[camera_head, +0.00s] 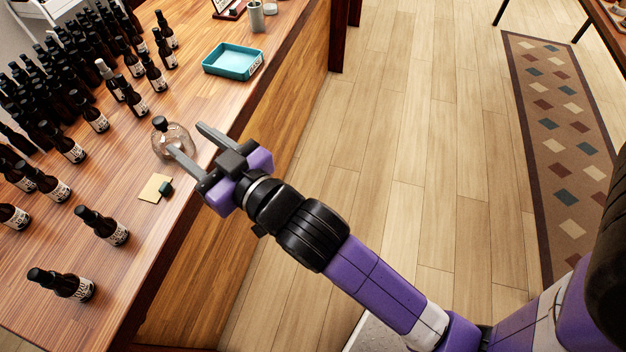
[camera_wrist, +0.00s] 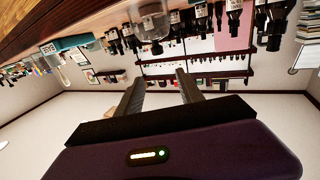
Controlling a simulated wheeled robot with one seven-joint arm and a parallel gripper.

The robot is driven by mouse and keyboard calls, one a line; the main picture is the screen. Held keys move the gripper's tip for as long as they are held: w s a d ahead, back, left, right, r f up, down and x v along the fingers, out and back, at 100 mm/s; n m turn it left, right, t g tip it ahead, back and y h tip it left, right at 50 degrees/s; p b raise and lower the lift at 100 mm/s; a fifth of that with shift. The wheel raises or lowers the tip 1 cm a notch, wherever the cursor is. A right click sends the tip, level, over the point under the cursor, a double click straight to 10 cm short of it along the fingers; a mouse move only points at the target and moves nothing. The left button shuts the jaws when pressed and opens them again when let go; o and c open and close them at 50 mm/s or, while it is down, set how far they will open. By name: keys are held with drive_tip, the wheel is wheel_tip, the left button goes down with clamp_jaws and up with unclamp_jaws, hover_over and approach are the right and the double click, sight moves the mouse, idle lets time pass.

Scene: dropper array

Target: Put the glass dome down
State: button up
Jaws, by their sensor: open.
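The glass dome (camera_head: 172,141) is clear with a dark knob on top. It stands upright on the wooden counter (camera_head: 215,112) near its front edge. It also shows in the wrist view (camera_wrist: 151,22) at the top, where the picture is upside down. My gripper (camera_head: 192,140) is open, its two grey fingers pointing toward the dome. The left finger's tip overlaps the dome's lower right side in the head view; I cannot tell whether they touch. In the wrist view my fingers (camera_wrist: 160,85) are apart with nothing between them.
Several dark dropper bottles (camera_head: 92,113) fill the counter's left side. A teal tray (camera_head: 233,62) and a grey cup (camera_head: 256,17) stand farther back. The floor (camera_head: 420,130) right of the counter is clear.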

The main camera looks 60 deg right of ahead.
drive_tip(key=s+f+g, duration=0.1)
drive_tip(key=s+f, duration=0.2)
drive_tip(key=s, duration=0.7)
drive_tip(key=s+f+g, duration=0.1)
drive_tip(key=s+f, duration=0.2)
drive_tip(key=s, duration=0.8)
drive_tip(key=s+f+g+y, duration=0.1)
drive_tip(key=s+f, duration=0.2)
drive_tip(key=s, duration=0.7)
drive_tip(key=shift+s+d+f+n, duration=0.2)
drive_tip(key=shift+s+d+n, duration=0.15)
drive_tip(key=shift+d+n, duration=0.1)
